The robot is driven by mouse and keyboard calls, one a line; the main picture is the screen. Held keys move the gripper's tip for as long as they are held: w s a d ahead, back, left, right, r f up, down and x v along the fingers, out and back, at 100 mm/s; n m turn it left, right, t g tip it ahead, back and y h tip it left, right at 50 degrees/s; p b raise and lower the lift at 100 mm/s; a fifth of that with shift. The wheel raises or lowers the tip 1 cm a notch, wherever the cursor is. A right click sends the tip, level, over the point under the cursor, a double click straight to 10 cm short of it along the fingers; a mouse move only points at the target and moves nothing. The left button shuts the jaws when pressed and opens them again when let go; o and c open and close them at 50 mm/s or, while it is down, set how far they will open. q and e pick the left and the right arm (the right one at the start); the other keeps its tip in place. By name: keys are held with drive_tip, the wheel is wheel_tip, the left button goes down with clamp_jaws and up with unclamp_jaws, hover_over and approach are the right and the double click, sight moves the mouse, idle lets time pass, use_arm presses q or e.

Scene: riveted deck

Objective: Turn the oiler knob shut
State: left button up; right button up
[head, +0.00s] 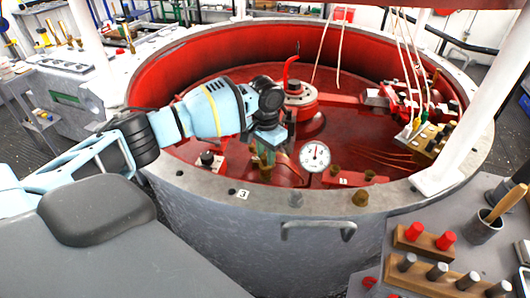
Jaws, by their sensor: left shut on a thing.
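My left arm reaches in from the left over the rim of the round red tank. My left gripper (267,148) points down inside the near wall, left of the white dial gauge (314,156). It is shut on a small fitting, apparently the oiler knob, which the fingers mostly hide. A greenish, brass-toned body (266,171) shows just below the fingers; I cannot tell how far the knob is turned. My right gripper is not in view.
The grey tank rim (330,199) and a handle (318,226) are in front. A red centre hub (299,100) with a lever stands behind the gripper. A small black-topped fitting (207,157) is to its left. Pegs and a tool cup (483,227) crowd the right bench.

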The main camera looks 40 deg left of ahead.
use_arm(q)
drive_tip(key=shift+r+m+p, duration=0.2)
drive_tip(key=shift+m+p, duration=0.4)
drive_tip(key=shift+m, duration=0.5)
drive_tip(key=m+p, duration=0.1)
drive_tip(key=m, duration=0.2)
drive_tip(key=shift+f+m, duration=0.1)
drive_tip(key=shift+m, duration=0.2)
drive_tip(key=m, duration=0.3)
drive_tip(key=shift+f+p, duration=0.1)
drive_tip(key=shift+p, duration=0.2)
drive_tip(key=shift+m, duration=2.1)
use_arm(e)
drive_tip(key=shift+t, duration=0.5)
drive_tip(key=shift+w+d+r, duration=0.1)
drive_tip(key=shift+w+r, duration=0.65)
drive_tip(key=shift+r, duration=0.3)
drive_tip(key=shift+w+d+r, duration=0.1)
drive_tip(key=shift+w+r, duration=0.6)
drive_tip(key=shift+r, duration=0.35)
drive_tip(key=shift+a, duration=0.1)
use_arm(q)
drive_tip(key=o, duration=1)
